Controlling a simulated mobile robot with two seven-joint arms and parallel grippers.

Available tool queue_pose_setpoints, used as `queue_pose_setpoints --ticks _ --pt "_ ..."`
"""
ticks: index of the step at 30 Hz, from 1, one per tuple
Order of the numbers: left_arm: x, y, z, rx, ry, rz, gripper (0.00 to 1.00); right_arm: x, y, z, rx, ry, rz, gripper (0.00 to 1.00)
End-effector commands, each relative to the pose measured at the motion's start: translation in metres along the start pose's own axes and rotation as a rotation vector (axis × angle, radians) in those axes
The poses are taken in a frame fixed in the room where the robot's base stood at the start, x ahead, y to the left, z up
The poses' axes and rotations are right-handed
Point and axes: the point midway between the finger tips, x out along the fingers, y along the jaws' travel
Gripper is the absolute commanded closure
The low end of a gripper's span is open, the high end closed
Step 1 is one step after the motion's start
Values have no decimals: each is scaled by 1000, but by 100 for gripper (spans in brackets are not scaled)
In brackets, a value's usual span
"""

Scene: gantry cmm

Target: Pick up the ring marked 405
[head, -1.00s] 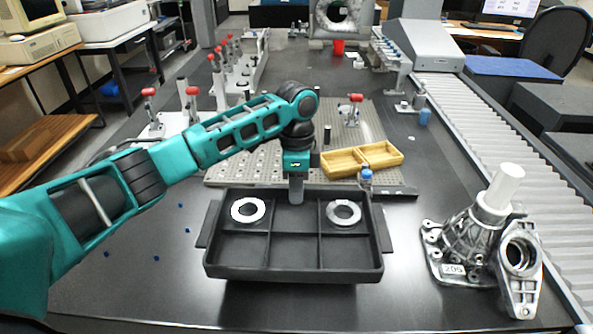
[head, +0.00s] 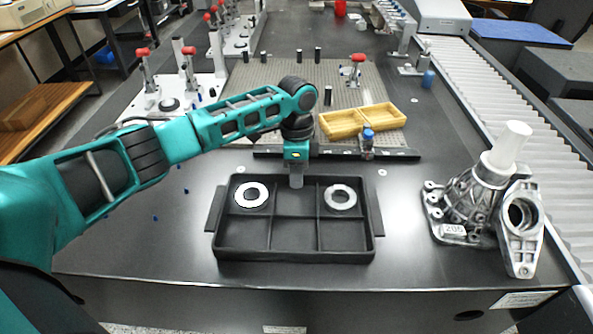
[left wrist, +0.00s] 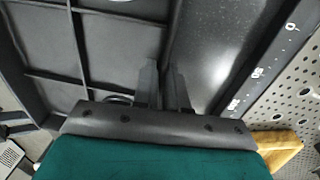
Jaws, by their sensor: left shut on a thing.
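Two metal rings lie in the far corner compartments of a black divided tray (head: 294,255), also in the left wrist view (left wrist: 40,75). The left ring (head: 239,194) is pale and flat; the right ring (head: 330,198) is greyer. I cannot read a mark on either. My left gripper (head: 296,184) is at the middle of the tray's far wall, between the two rings. In the left wrist view its fingers (left wrist: 164,88) straddle this wall and are shut on it. Neither ring is between the fingers. My right gripper is not in view.
A metal casting labelled 205 (head: 465,205) stands to the right, with a white cylinder (head: 506,145) on top. A yellow divided box (head: 345,124) sits behind on a perforated plate (head: 285,75). Red-handled clamps (head: 187,70) stand at the back left.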

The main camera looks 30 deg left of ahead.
Motion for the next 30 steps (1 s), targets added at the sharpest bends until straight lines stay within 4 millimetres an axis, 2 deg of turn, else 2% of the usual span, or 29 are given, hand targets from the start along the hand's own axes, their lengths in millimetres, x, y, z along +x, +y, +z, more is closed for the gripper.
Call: queue_pose_setpoints --ticks 5,6,13,22,26,30 --pt "0 -1 -1 0 4 -1 100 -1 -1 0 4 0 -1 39" --pt "2 0 0 0 0 0 84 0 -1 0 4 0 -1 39" --pt "2 0 0 0 0 0 62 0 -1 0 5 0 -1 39" --pt "-2 0 0 0 0 -1 62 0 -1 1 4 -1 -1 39" --pt "-20 0 0 0 2 -2 62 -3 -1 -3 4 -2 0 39" --pt "-51 -1 -1 1 2 -3 62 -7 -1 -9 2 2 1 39"
